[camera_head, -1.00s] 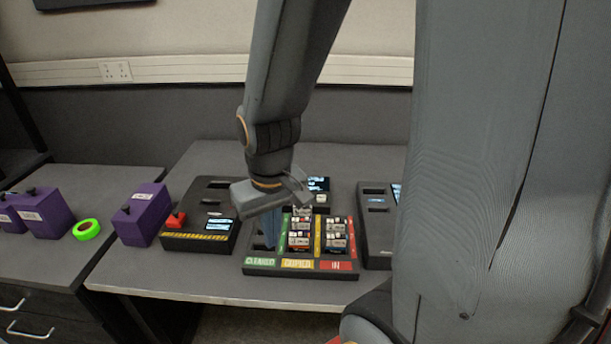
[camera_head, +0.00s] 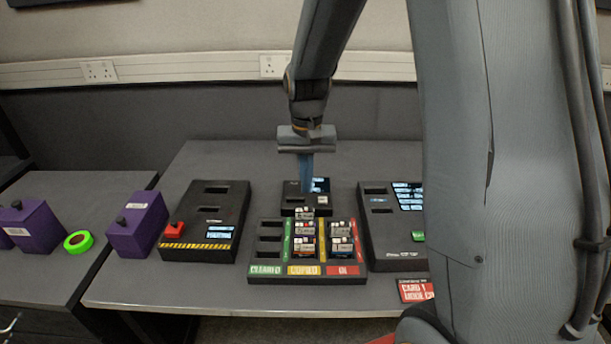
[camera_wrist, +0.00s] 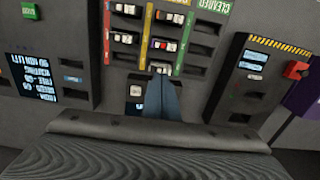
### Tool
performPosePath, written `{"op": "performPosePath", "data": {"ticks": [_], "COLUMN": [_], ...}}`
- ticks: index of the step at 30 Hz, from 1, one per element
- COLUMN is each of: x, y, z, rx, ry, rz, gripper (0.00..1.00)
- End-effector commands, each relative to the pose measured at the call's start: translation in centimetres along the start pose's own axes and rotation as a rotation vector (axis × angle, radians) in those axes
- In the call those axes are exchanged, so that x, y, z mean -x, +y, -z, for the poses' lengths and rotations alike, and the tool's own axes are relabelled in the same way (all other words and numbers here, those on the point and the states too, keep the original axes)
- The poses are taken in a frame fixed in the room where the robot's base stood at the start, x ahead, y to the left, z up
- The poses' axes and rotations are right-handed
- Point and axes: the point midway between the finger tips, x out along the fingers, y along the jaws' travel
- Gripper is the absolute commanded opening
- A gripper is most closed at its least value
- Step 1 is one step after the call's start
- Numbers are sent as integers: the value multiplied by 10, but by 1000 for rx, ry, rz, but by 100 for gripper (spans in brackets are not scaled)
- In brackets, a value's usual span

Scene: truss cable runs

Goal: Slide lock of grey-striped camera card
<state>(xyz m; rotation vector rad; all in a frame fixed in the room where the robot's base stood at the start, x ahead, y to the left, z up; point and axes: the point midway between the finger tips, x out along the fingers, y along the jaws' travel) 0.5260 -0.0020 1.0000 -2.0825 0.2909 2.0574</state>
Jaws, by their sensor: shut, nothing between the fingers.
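Several small camera cards (camera_head: 304,246) stand in the middle and right columns of a black tray (camera_head: 262,281); they also show in the wrist view (camera_wrist: 123,38). Their stripes are too small for me to tell which card is grey-striped. The tray's left column, labelled CLEARED, shows empty slots. My gripper (camera_head: 306,188) points down with its blue fingers shut and empty, over or just in front of the small black device (camera_head: 290,197) behind the tray. In the wrist view the fingertips (camera_wrist: 164,84) overlap that device, and I cannot tell whether they touch it.
A black box with a red lever (camera_head: 174,229) stands left of the tray, and a black box with a screen (camera_head: 392,250) stands right. Purple boxes (camera_head: 137,225) and a green tape roll (camera_head: 78,241) lie farther left. A red card label (camera_head: 416,291) lies at the front right.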

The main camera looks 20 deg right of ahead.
Motion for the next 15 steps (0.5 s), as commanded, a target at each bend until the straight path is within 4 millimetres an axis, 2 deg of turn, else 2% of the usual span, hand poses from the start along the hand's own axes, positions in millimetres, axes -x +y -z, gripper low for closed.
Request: {"op": "performPosePath", "data": {"ticks": [4, 10, 15], "x": [-3, -14, -32], "y": [-4, -5, -5], "z": [15, 16, 16], "rx": [-31, -35, -33], "ry": [-12, -13, -12], "rz": [-4, -4, -4], "gripper": [0, 0, 0]}}
